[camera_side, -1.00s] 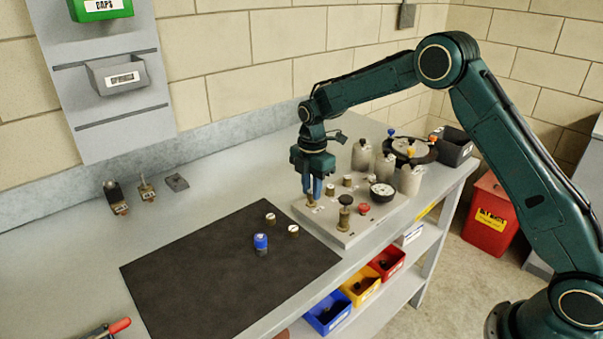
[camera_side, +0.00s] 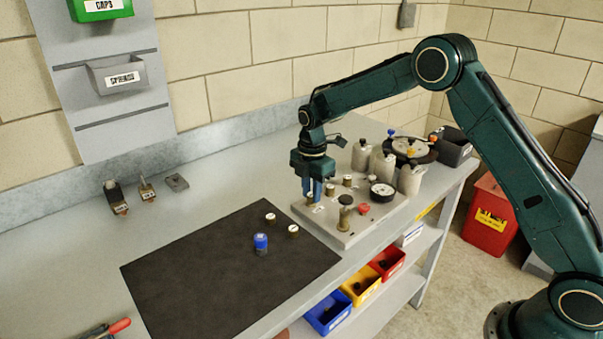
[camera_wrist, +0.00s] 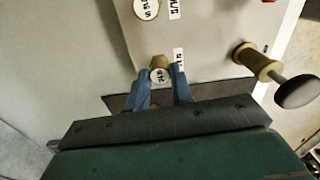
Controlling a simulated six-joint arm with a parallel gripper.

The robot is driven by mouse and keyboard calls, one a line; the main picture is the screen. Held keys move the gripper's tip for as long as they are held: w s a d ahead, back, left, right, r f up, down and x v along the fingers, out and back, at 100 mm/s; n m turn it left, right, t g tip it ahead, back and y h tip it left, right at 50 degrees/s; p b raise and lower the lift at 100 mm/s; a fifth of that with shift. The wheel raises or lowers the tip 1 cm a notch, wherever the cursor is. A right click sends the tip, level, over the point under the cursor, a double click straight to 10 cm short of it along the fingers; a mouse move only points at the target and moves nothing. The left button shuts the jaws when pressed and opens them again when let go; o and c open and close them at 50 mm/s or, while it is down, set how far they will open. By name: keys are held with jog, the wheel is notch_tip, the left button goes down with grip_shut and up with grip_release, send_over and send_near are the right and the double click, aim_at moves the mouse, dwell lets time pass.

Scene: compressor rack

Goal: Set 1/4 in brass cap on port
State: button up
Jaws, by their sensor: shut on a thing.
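My gripper (camera_side: 313,190) points straight down over the near-left part of the grey port plate (camera_side: 343,240). In the wrist view its two blue fingers (camera_wrist: 160,84) are shut on a small brass cap (camera_wrist: 160,68) with a white label on top; the label is too small to read surely. The cap is low at the plate, next to a white label strip (camera_wrist: 179,60). The port under it is hidden, so I cannot tell whether the cap touches or sits on it.
Grey cylinders (camera_side: 361,155) stand behind. The black mat (camera_side: 225,275) holds two small caps (camera_side: 270,218) and a blue-topped part (camera_side: 261,243).

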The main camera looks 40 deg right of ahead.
jog(key=shift+f, duration=0.1)
jog(key=o, duration=1)
jog(key=shift+o, duration=0.6)
jog(key=o, duration=0.3)
jog(key=shift+r, duration=3.5)
